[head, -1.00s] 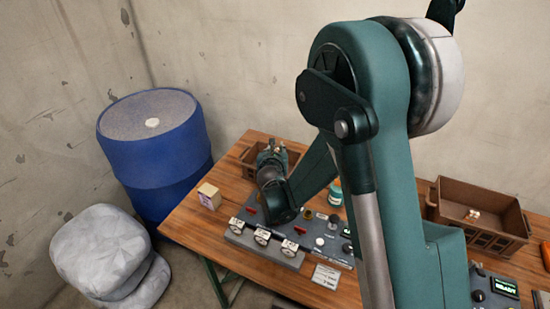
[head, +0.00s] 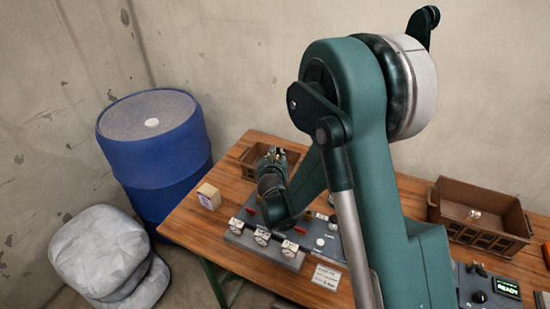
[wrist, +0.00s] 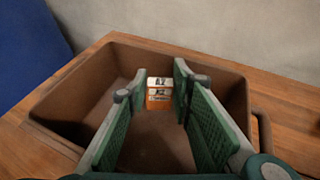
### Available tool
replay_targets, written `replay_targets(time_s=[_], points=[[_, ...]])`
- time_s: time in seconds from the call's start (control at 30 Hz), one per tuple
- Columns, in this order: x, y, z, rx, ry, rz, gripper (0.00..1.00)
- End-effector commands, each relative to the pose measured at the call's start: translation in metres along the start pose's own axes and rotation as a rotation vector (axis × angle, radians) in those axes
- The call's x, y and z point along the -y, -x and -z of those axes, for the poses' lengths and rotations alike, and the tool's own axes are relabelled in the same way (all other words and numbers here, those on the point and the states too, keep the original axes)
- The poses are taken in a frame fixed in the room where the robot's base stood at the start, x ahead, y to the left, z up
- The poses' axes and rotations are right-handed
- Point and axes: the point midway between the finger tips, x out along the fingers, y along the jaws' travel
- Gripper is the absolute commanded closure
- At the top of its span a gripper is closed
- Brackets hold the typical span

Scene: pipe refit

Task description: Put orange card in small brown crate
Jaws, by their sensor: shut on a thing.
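My gripper (wrist: 160,80) is shut on the orange card (wrist: 159,97), which has a white upper part with dark print and shows between the fingertips in the wrist view. The small brown crate (wrist: 55,112) surrounds the fingers in that view, and the card is within its opening. I cannot tell whether the card touches the crate floor. In the head view my gripper (head: 272,157) is over the small brown crate (head: 250,158) at the table's back left. My arm hides part of this crate, and the card cannot be made out there.
A larger brown crate (head: 479,238) with a small item inside stands at right. A control panel (head: 322,236) with levers lies in front of my gripper. A small cardboard box (head: 208,196) is near the left edge. A blue barrel (head: 155,165) stands beyond the table.

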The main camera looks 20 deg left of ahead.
Motion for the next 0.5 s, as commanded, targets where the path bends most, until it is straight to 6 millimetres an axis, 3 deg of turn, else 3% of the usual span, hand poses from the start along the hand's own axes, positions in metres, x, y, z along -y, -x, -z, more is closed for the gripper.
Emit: replay_targets(time_s=[0.13,0.2,0.5], points=[[0.0,-0.0015,0.0035,0.0,0.0,0.0,0.83],[0.0,-0.0012,0.0029,0.0,0.0,0.0,0.71],[0.0,-0.001,0.0025,0.0,0.0,0.0,0.71]])
